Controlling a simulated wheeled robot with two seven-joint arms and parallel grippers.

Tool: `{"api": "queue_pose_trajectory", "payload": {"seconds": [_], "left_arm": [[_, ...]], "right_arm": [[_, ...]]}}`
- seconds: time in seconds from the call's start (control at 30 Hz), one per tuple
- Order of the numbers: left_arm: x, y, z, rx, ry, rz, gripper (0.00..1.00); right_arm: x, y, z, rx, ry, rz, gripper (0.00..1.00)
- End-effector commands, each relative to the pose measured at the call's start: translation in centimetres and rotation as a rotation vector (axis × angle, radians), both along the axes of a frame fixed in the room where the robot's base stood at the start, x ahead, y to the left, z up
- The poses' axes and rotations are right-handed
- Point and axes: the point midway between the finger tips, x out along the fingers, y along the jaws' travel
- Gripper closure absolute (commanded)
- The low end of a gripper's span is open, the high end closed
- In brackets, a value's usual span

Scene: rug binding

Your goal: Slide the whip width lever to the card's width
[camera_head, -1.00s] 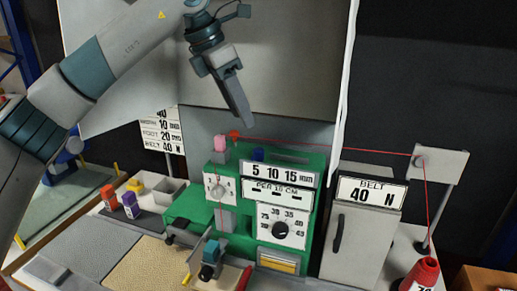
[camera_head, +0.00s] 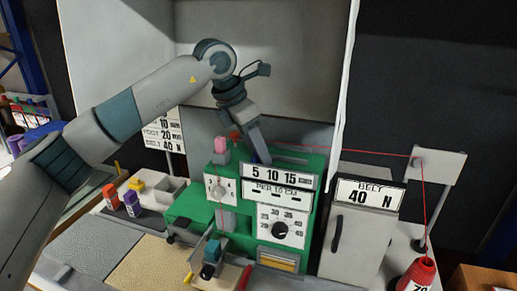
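The green machine (camera_head: 190,205) carries a width scale (camera_head: 280,177) marked 5, 10, 15 mm along the top of its front. My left gripper (camera_head: 263,158) points down at the machine's top, just behind the left part of the scale. Its fingers show as one narrow bar, so I cannot tell whether they are open or shut. The whip width lever cannot be made out; the fingers may hide it. My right gripper is not in view.
A red thread (camera_head: 370,152) runs from the machine's top to a post plate (camera_head: 440,163) and down to a red cone (camera_head: 418,274). A grey box marked BELT 40 N (camera_head: 352,240) stands right. A pink knob (camera_head: 220,144) is close left of the gripper.

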Motion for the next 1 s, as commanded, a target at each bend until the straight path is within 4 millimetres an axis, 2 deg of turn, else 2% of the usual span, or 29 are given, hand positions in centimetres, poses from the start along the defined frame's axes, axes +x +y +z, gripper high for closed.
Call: {"api": "queue_pose_trajectory", "payload": {"seconds": [0.17,0.43,0.6,0.77,0.9,1.0], "left_arm": [[0.1,-0.3,-0.8,0.000,0.000,0.000,0.60],[0.1,-0.3,-0.8,0.000,0.000,0.000,0.60],[0.1,-0.3,-0.8,0.000,0.000,0.000,1.00],[0.1,-0.5,-0.9,0.000,0.000,-0.001,1.00],[-0.4,-2.2,-1.0,0.000,-0.002,-0.004,1.00],[-0.9,-3.7,-1.0,-0.001,-0.001,-0.003,1.00]], "right_arm": [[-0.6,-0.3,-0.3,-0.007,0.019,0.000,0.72],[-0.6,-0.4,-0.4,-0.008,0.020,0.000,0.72],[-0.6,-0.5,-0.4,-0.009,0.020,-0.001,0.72],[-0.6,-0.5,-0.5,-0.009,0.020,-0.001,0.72],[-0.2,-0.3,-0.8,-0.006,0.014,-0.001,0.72],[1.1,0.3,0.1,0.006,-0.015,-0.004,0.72]]}}
